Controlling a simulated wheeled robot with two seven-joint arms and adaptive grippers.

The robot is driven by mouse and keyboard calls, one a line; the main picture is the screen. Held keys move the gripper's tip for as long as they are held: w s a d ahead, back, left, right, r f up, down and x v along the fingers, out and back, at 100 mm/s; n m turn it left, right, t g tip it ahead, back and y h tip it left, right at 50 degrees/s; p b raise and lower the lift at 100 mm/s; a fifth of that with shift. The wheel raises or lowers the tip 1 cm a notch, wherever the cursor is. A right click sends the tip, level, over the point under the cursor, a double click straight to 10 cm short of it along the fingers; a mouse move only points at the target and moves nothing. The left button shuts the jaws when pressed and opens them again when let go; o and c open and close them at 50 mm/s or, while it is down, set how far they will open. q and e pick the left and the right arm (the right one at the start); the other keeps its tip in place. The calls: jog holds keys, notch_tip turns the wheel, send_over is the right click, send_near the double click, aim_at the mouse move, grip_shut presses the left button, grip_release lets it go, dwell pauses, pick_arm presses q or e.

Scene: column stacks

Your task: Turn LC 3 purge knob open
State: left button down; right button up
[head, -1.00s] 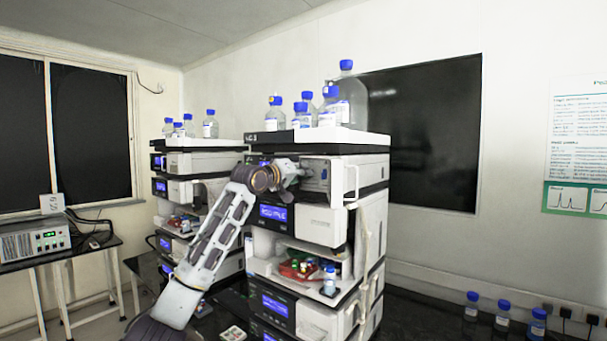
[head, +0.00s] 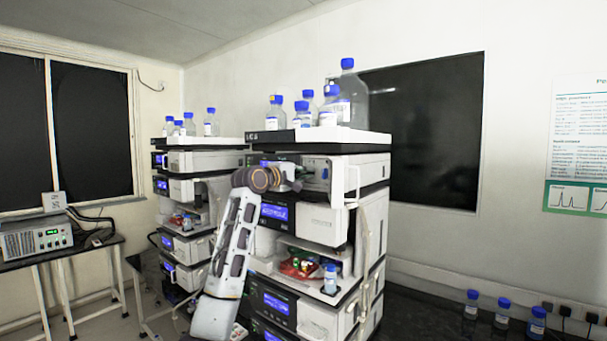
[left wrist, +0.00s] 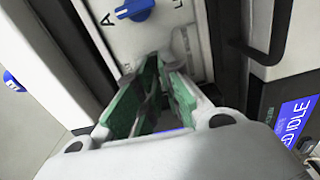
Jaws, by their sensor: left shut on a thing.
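The stack labelled LC 3 (head: 362,145) stands in the middle of the head view, with bottles on top. My left gripper (head: 298,178) reaches its upper module from the left. In the left wrist view, the green-padded fingers of my left gripper (left wrist: 158,72) close in against a pale front panel (left wrist: 155,38). They are shut on a small grey part, apparently the purge knob, mostly hidden between the fingertips. A blue selector knob (left wrist: 138,9) with letters around it sits on the same panel, just beyond the fingertips. My right gripper is out of view.
A dark bar handle (left wrist: 262,50) stands out to the right of the panel, near a blue IDLE display (left wrist: 293,122). A second stack (head: 200,161) stands behind on the left. Several blue-capped bottles (head: 347,85) stand on top of LC 3.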

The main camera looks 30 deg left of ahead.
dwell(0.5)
pick_arm(q)
jog(key=c, duration=1.6)
grip_release()
jog(key=shift+a, duration=0.1)
jog(key=s, duration=1.2)
jog(key=shift+a, duration=0.45)
jog(key=shift+f, duration=0.1)
